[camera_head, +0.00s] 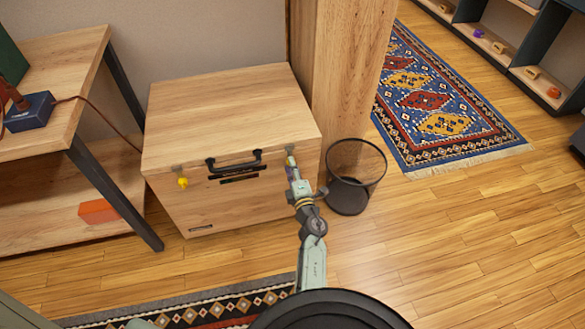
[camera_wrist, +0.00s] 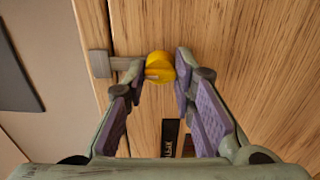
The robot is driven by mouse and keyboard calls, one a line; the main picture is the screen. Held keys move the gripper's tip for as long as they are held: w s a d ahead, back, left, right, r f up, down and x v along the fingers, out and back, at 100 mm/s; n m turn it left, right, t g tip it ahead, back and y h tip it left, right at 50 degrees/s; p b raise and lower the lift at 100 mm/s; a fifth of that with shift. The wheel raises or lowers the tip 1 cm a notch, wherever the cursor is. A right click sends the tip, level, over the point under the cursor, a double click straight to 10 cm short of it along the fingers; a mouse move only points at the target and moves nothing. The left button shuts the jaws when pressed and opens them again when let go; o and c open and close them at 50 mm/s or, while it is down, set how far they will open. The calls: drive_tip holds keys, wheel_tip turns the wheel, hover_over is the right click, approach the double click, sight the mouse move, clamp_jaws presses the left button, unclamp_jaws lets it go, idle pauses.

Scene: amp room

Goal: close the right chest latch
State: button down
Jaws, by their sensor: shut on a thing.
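The wooden chest (camera_head: 215,120) stands against the wall with its lid down. The right chest latch has a yellow knob (camera_wrist: 160,66) on a grey arm and bracket (camera_wrist: 101,64), beside the lid seam in the wrist view. In the head view only a little yellow of it (camera_head: 290,160) shows past my gripper (camera_head: 292,171). My gripper's purple-padded fingers (camera_wrist: 160,72) are at either side of the knob and shut on it. The left latch's yellow knob (camera_head: 183,182) hangs at the chest's left front. A black handle (camera_head: 234,160) sits between the latches.
A black mesh bin (camera_head: 352,178) stands close to the right of my gripper. A wooden post (camera_head: 345,75) rises behind it. A wooden shelf table (camera_head: 60,70) is at the left. Patterned rugs lie at the front and back right (camera_head: 430,100). The wood floor at right is clear.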

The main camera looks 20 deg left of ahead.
drive_tip(key=c, duration=1.3)
unclamp_jaws()
drive_tip(key=o, duration=0.5)
wheel_tip(320, 180, up, 10)
drive_tip(key=shift+r, duration=0.35)
drive_tip(key=c, duration=0.5)
drive_tip(key=shift+f, duration=0.2)
drive_tip(key=shift+f, duration=0.15)
